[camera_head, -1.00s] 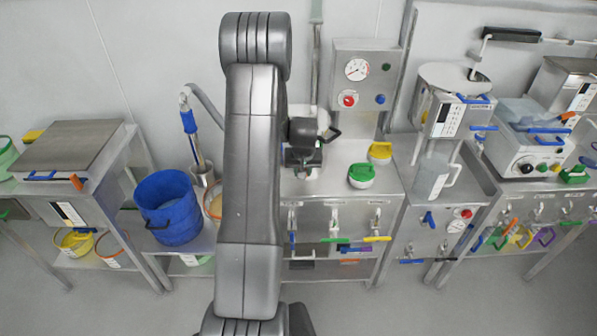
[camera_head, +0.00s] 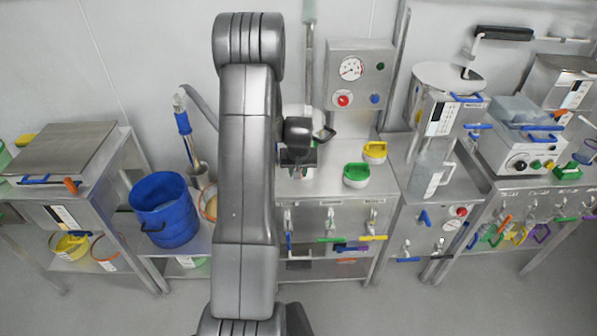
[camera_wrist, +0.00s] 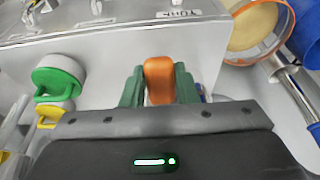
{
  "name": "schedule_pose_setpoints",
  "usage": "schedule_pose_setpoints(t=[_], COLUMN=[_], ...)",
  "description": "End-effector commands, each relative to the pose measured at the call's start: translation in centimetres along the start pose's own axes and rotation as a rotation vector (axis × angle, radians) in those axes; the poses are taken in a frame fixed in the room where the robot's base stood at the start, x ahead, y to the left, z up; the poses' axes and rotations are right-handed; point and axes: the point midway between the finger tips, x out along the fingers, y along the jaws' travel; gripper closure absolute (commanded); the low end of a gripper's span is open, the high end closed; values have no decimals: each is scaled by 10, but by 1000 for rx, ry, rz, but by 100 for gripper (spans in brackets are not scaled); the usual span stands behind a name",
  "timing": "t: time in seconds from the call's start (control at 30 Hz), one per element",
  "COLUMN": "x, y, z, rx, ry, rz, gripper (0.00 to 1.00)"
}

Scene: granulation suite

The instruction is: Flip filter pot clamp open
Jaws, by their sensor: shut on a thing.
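In the wrist view an orange lever-like piece (camera_wrist: 159,80) stands between the two green fingers of my gripper (camera_wrist: 160,88), which is shut on it. It looks like the clamp's handle; what it joins to is hidden behind the gripper. In the head view my gripper (camera_head: 298,166) is low over the left end of the middle steel bench, partly behind my arm. A whitish rounded body with a dark handle (camera_head: 325,134) shows just behind it. It may be the filter pot, but my arm covers most of it.
A green-lidded pot (camera_head: 357,174) and a yellow-lidded pot (camera_head: 375,152) stand to the right on the steel bench (camera_head: 330,185). A gauge box (camera_head: 357,75) rises behind. A blue bucket (camera_head: 163,208) stands left. Several coloured levers line the bench front.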

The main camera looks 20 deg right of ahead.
Motion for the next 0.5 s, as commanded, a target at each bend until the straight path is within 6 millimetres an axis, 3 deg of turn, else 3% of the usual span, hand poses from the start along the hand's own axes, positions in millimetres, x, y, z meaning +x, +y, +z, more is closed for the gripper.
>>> schedule_pose_setpoints(t=[0.03,0.27,0.3,0.4,0.5], x=[-10,-10,-10,-9,-8], y=[-1,-1,-1,0,0], z=[-19,-19,-19,-18,-16], rx=[-7,-8,-8,-7,-5], ry=[45,45,45,43,38], rz=[5,5,5,4,4], gripper=[100,100,69,51,51])
